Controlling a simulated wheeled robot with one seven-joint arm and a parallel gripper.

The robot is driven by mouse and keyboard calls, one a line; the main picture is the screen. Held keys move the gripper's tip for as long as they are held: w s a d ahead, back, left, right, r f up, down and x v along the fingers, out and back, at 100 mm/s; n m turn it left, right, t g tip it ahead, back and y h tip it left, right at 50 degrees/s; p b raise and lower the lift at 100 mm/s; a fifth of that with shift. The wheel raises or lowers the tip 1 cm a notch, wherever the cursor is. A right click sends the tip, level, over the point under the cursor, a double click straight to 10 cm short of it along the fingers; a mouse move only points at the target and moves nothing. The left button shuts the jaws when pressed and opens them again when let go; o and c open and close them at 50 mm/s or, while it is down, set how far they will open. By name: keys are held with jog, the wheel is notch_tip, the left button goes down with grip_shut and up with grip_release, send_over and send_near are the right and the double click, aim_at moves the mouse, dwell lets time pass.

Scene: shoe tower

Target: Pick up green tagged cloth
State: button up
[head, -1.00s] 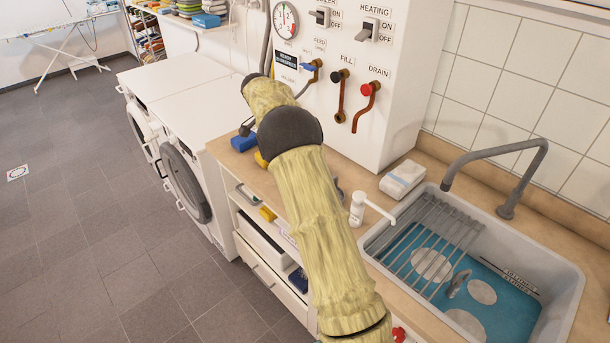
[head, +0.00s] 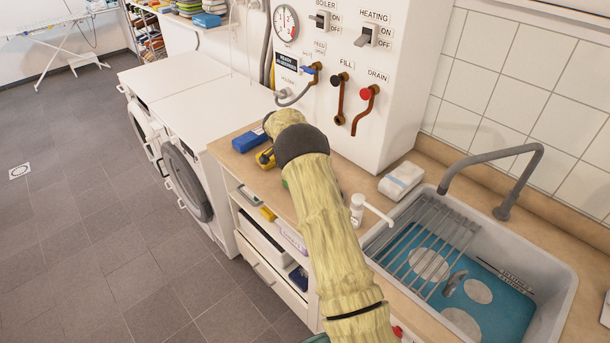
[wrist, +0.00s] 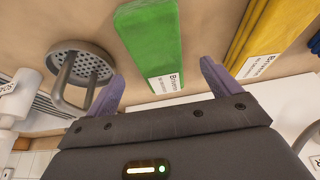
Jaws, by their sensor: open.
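The green tagged cloth (wrist: 148,45) is a flat folded strip on the wooden counter, with a white printed tag at its near end. In the head view only a sliver of green (head: 285,184) shows beside my arm. My gripper (wrist: 160,72) is open and empty in the wrist view, with its purple fingers spread. The tagged end of the cloth appears between the fingertips, with no visible contact. The gripper itself is hidden behind my arm in the head view.
A yellow tagged cloth (wrist: 270,38) lies right of the green one. A grey perforated strainer (wrist: 83,62) is to its left. The head view shows a blue cloth (head: 248,140), a white dispenser (head: 357,210), a folded white towel (head: 401,181) and the sink (head: 565,290).

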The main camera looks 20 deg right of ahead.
jog(key=shift+d+f+p, duration=0.35)
jog(key=shift+d+p, duration=0.05)
jog(key=shift+p, duration=0.05)
jog(key=shift+p+x, duration=0.85)
jog(key=shift+x, duration=1.3)
jog(key=shift+w+d+r, duration=0.1)
jog(key=shift+w+d, duration=0.05)
jog(key=c, duration=1.1)
